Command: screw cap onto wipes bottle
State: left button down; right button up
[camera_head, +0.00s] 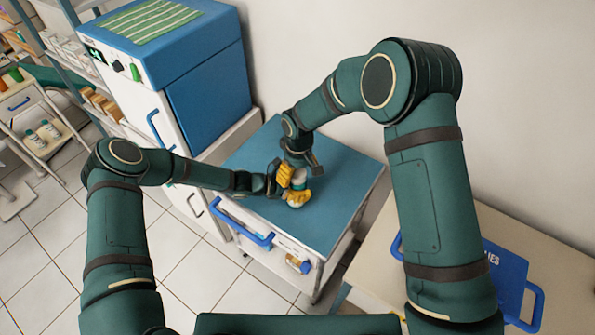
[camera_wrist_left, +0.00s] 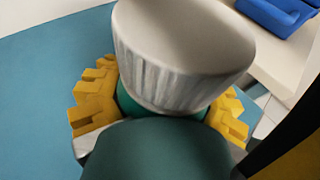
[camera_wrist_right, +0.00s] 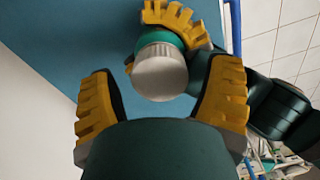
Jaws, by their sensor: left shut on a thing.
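The wipes bottle is teal and mostly hidden; a strip of it (camera_wrist_left: 128,104) shows between the yellow fingers of my left gripper (camera_wrist_left: 160,115), which is shut on it. The pale grey ribbed cap (camera_wrist_left: 182,55) sits at the bottle's mouth and looks slightly tilted in the left wrist view. I cannot tell how firmly it is seated. In the right wrist view, the cap (camera_wrist_right: 160,76) lies between the spread fingers of my right gripper (camera_wrist_right: 163,80), with gaps on both sides. In the head view, both grippers meet around the bottle and cap (camera_head: 299,182) over the blue-topped cart.
The blue cart top (camera_head: 340,175) is clear around the grippers. A blue and white cabinet (camera_head: 200,70) stands at the left behind it. A wall is close behind the cart.

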jog(key=shift+d+r, duration=0.1)
jog(key=shift+r, duration=2.15)
jog(key=n, duration=0.3)
jog(key=shift+r+n, duration=0.25)
jog(key=shift+n, duration=0.05)
jog(key=n, duration=0.3)
jog(key=shift+s+r+n, duration=0.1)
jog(key=shift+r+n, duration=0.2)
jog(key=shift+r, duration=0.05)
jog(key=n, duration=0.4)
jog(key=shift+r, duration=0.35)
jog(key=n, duration=0.2)
jog(key=r+n, duration=0.1)
jog(key=n, duration=0.2)
jog(key=shift+r, duration=0.1)
